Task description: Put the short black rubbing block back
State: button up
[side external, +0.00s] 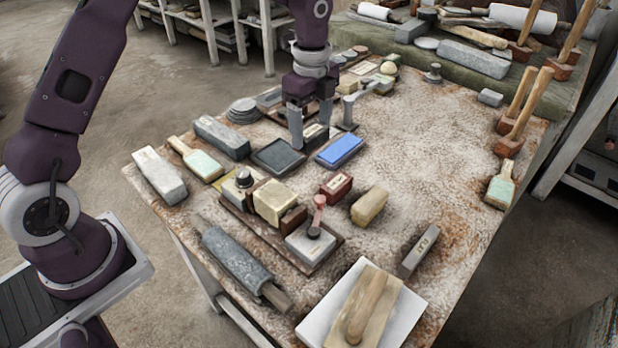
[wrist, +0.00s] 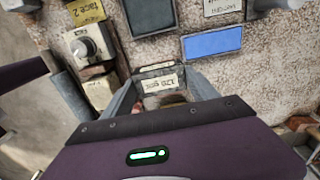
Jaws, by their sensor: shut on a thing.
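My gripper (side external: 322,128) is shut on a short dark block (side external: 314,134), which it holds between its two grey fingers above the bench. In the wrist view the held block (wrist: 157,71) shows between the fingers, near a pale label reading about "120 grit". The fingers hide part of the block. A flat black-topped block (side external: 278,157) and a blue-topped block (side external: 339,150) are close to the gripper in the side view. They also show in the wrist view, as the black top (wrist: 150,14) and the blue top (wrist: 212,43).
A wooden rack (side external: 270,235) holding several blocks stands at front left. A small red block (side external: 336,185) and a tan block (side external: 370,205) lie in front of my gripper. A wooden-handled float (side external: 365,310) lies at the near edge. The bench's right middle (side external: 440,150) is clear.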

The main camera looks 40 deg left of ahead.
jog(key=f, duration=1)
jog(key=shift+w+a+f, duration=0.15)
jog(key=shift+w+f, duration=0.05)
jog(key=shift+w, duration=0.1)
jog(key=o, duration=1.7)
jog(key=shift+f, duration=0.15)
jog(key=shift+c, duration=0.2)
